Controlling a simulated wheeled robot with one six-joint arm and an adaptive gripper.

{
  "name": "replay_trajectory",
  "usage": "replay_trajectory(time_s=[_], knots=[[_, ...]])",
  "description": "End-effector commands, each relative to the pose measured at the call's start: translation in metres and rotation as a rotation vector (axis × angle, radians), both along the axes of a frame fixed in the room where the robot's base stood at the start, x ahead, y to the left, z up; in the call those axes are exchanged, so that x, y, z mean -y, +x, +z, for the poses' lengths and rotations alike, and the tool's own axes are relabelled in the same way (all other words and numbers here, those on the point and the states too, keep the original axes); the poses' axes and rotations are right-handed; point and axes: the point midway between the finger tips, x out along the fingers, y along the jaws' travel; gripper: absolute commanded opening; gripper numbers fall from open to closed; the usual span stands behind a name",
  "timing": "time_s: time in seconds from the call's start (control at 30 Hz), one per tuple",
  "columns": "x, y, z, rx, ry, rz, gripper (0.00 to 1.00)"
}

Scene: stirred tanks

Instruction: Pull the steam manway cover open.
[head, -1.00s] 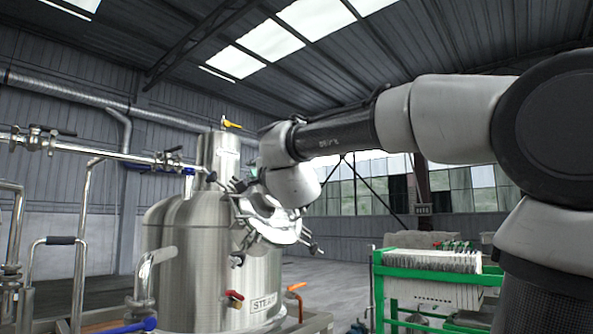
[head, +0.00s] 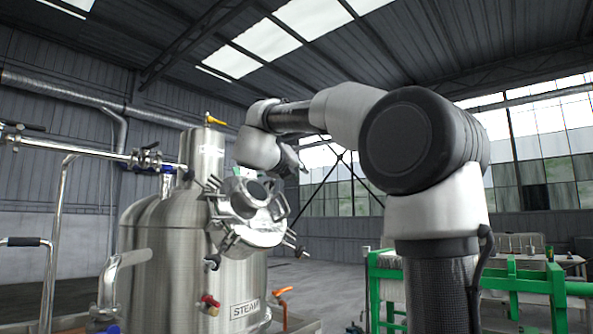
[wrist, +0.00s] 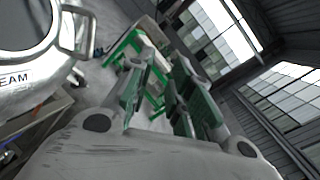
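The steel steam tank (head: 175,250) with its STEAM label stands left of centre in the head view. Its round manway cover (head: 246,203) faces me, with swing clamps sticking out around the rim. I cannot tell whether it stands ajar. In the wrist view the cover (wrist: 48,68) is cut off at the left edge, with part of a label and a bar handle (wrist: 82,32) on its right side. My gripper (head: 298,160) is just above and right of the cover in the head view. In the wrist view my gripper (wrist: 158,95) is open, with nothing between its fingers, apart from the handle.
A pipe with valves (head: 85,150) runs at the left of the tank. A green-framed rack (head: 520,282) stands to the right and also shows behind the fingers in the wrist view. Open floor (head: 325,270) lies between tank and rack.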

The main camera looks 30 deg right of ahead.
Motion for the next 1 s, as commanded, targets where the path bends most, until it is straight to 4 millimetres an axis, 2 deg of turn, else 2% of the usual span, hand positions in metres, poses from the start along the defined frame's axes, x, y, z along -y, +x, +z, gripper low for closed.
replay_trajectory(time_s=[0.3,0.43,0.67,0.7,0.8,1.0], knots=[[0.0037,0.0027,0.0002,0.000,0.000,0.001,0.21],[0.0036,0.0027,0.0002,0.000,0.000,0.001,0.00],[0.0036,0.0026,0.0001,0.001,-0.001,0.001,0.00],[0.0036,0.0026,0.0001,0.001,-0.001,0.001,0.02],[0.0036,0.0026,0.0001,0.001,-0.001,0.001,0.20],[0.0036,0.0026,0.0001,0.001,-0.001,0.001,0.21]])
